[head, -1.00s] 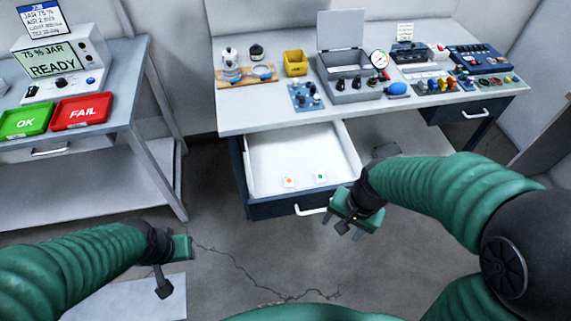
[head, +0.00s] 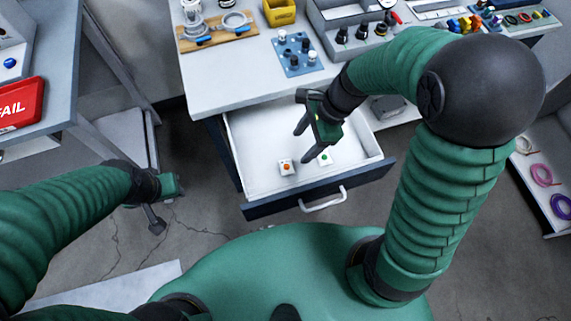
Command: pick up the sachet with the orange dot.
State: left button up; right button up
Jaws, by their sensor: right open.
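The sachet with the orange dot (head: 286,168) is a small white square lying in the open drawer (head: 258,140), near its front. A second white sachet with a green dot (head: 325,158) lies to its right. My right gripper (head: 299,124) is over the drawer, above and a little to the right of the orange-dot sachet. It is open, with nothing between its fingers, and apart from both sachets. My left gripper (head: 166,206) hangs over the floor left of the drawer; its jaw opening is not clear.
The drawer's front with its handle (head: 323,199) faces me. The workbench (head: 215,82) above carries a blue board with knobs (head: 296,52), a yellow bin (head: 279,12) and a grey box. A red FAIL tray (head: 17,105) is on the left table. Coloured rings (head: 541,175) are at right.

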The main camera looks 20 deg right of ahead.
jog(key=b, duration=0.2)
send_over(287, 165)
jog(key=d, duration=0.3)
jog(key=f, duration=0.5)
jog(key=shift+w+a+f, duration=0.1)
jog(key=shift+a+f, duration=0.15)
jog(key=x, duration=0.1)
jog(key=b+x, duration=0.1)
jog(key=x, duration=0.1)
jog(key=b+x, duration=0.1)
jog(key=shift+s+d+f, duration=0.15)
jog(key=shift+s+f, duration=0.2)
jog(key=shift+f, duration=0.05)
jog(key=shift+w+a+f, duration=0.1)
jog(key=shift+a+f, duration=0.1)
jog(key=shift+f, duration=0.15)
pick_arm(q)
jog(key=x, duration=0.4)
jog(key=shift+s+f, duration=0.3)
jog(key=shift+f, duration=0.2)
pick_arm(e)
jog(key=shift+r, duration=0.1)
grip_shut()
